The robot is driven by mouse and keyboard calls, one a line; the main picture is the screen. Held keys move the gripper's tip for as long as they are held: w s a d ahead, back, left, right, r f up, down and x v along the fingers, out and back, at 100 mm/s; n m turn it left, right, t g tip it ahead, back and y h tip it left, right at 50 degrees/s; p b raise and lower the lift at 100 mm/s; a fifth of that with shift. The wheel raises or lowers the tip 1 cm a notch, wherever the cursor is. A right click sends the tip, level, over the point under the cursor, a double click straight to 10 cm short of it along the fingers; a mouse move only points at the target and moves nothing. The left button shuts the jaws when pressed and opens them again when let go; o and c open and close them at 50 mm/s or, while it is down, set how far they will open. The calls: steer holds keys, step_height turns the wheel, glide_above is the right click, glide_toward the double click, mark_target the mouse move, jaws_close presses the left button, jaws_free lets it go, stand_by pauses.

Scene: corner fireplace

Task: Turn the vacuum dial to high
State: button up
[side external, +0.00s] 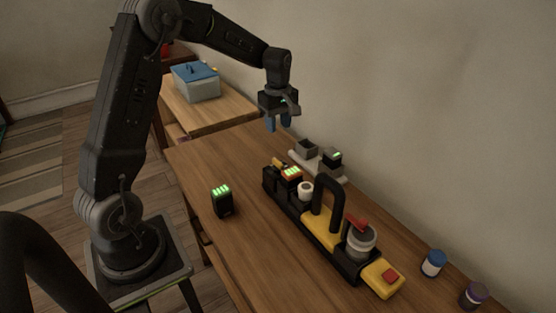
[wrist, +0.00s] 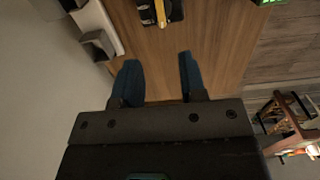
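The vacuum tool is a long black and yellow device (side external: 320,232) with a tall black loop handle, lying on the wooden table. Near its right end stands a round grey dial (side external: 360,241) with a red pointer (side external: 357,224) on top; I cannot read its setting. The dial is not visible in the wrist view, where only the tool's near end (wrist: 160,12) shows at the top edge. My gripper (side external: 278,122) hangs in the air beyond the tool's far left end, well away from the dial. Its two blue fingers (wrist: 160,60) are apart with nothing between them.
A black battery with green lights (side external: 222,203) stands on the table left of the tool. A pale charging dock (side external: 320,168) lies behind the tool by the wall. Two small jars, blue-lidded (side external: 434,264) and purple-lidded (side external: 472,297), stand front right. A blue-lidded box (side external: 197,84) sits farther back.

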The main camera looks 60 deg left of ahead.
mark_target(278, 162)
step_height(278, 162, down, 13)
steer(key=shift+r, duration=0.1)
stand_by(0.3)
jaws_close()
